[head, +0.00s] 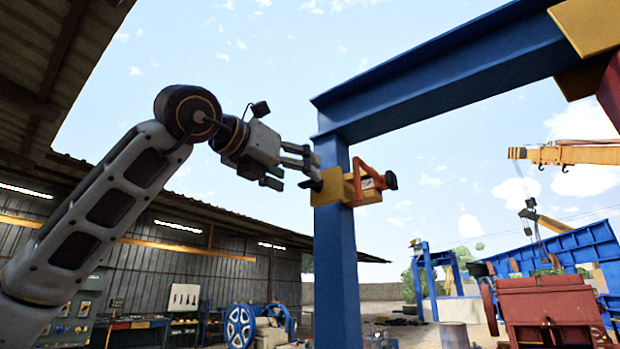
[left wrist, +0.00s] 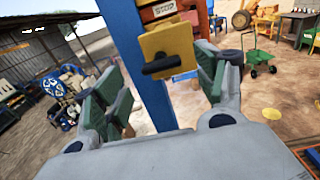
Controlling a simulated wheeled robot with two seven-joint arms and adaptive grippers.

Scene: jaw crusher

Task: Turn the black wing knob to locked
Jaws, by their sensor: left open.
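The black wing knob (left wrist: 162,65) is a short bar on the face of a yellow box (left wrist: 165,42). In the left wrist view it lies nearly level, its right end slightly higher. In the head view the knob (head: 311,184) shows on the left side of the yellow box (head: 333,187), which is fixed to a blue post (head: 335,245). My left gripper (head: 292,170) is open and empty, just left of the knob. In the left wrist view its fingers (left wrist: 160,75) stand on either side of the knob, apart from it. My right gripper is out of view.
A red-orange bracket (head: 368,179) with a round black end (head: 391,180) sits right of the box. A blue beam (head: 440,75) runs overhead from the post. A green cart (left wrist: 258,65) stands well behind. Open air lies left of the post below my arm.

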